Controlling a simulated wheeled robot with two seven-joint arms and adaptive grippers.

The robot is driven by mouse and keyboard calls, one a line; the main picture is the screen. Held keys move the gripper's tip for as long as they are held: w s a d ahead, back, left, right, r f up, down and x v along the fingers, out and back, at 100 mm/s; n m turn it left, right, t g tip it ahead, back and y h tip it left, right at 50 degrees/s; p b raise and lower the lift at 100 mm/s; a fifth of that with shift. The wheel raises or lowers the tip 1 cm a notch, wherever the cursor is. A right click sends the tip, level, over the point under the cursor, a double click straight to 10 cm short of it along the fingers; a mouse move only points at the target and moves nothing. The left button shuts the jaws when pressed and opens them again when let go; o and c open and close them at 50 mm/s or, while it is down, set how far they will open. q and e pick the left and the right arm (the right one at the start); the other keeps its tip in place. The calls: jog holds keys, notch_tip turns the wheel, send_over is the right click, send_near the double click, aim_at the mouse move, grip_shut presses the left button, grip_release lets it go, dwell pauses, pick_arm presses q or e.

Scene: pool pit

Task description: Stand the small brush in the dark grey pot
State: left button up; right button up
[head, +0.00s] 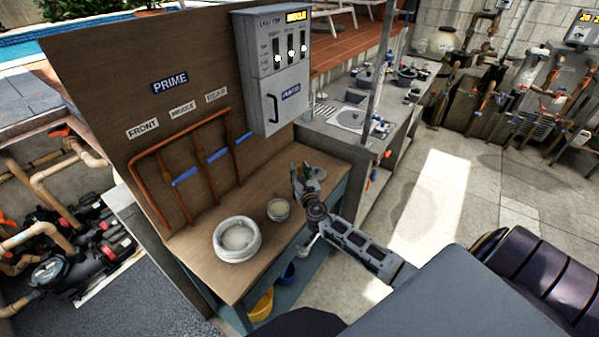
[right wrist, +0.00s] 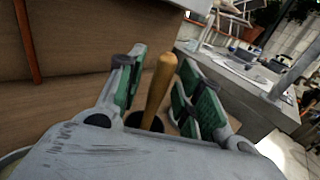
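The small brush shows as a wooden handle (right wrist: 161,85) in the right wrist view. It rises, slightly tilted, from a dark round opening that looks like the dark grey pot (right wrist: 135,121). My right gripper (head: 299,178) is over the right part of the wooden bench. In the right wrist view its green-padded fingers (right wrist: 164,95) are apart, with the handle between them and a gap on the left side. Whether the right finger touches the handle I cannot tell. The brush's lower end is hidden. My left gripper is not in view.
On the bench (head: 207,272) stand a small pot with pale contents (head: 278,210) and a white coiled ring (head: 237,240). A wooden panel with copper pipes (head: 180,146) and a grey control box (head: 272,75) rise behind. A yellow bucket (head: 261,305) sits below.

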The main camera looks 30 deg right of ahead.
jog(key=shift+r, duration=0.15)
jog(key=v, duration=1.2)
jog(key=shift+b, duration=0.4)
jog(key=shift+s, duration=0.1)
dwell(0.7)
